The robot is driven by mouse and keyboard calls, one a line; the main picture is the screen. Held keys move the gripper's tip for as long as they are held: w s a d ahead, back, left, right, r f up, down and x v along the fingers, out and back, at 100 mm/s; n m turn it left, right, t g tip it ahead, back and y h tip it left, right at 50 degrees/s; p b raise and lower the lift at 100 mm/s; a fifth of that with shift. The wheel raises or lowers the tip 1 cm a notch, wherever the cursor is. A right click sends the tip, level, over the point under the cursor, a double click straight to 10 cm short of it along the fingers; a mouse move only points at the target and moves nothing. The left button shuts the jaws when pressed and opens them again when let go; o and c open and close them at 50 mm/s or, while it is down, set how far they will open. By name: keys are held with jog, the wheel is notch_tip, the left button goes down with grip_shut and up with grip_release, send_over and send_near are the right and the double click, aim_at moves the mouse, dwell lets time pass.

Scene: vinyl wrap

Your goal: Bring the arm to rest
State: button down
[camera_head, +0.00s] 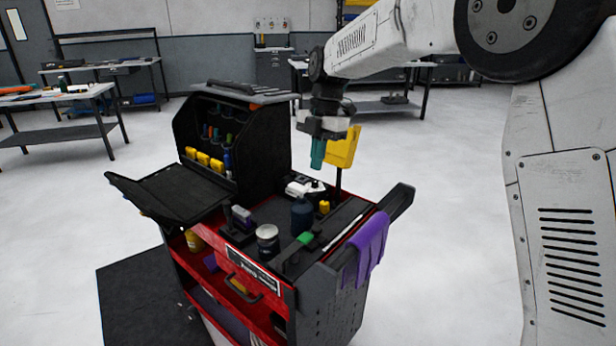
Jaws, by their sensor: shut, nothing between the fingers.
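My arm (385,35) comes in from the upper right and reaches out over the red and black tool cart. My gripper (321,134) is at its end, pointing down, above the back right part of the cart top. It is shut and holds nothing. A teal flat piece (318,153) shows just below the gripper; I cannot tell how it is supported. A yellow flat piece (342,148) is just right of the gripper, by a thin dark post (338,181). The fingertips are hard to make out.
The cart top carries a dark bottle (302,215), a jar (267,240) and a green block (305,238). A purple cloth (371,246) hangs over its right side. A black open case (245,130) stands at its back left. Floor right of the cart is clear.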

jog(key=shift+w+d+r, duration=0.2)
jog(key=shift+w+r, duration=0.05)
jog(key=shift+r, duration=0.05)
jog(key=s+d+m+t, duration=0.1)
jog(key=s+d+m, duration=0.5)
jog(key=s+m, duration=0.3)
jog(key=s+d+m+t+h, duration=0.1)
jog(key=s+d+m, duration=0.6)
jog(key=s, duration=1)
jog(key=s+d+m+t, duration=0.1)
jog(key=s+d+m, duration=0.6)
jog(key=s+m, duration=0.4)
jog(key=shift+s+r+h, duration=0.15)
jog(key=shift+s+h, duration=0.15)
jog(key=shift+s, duration=1.05)
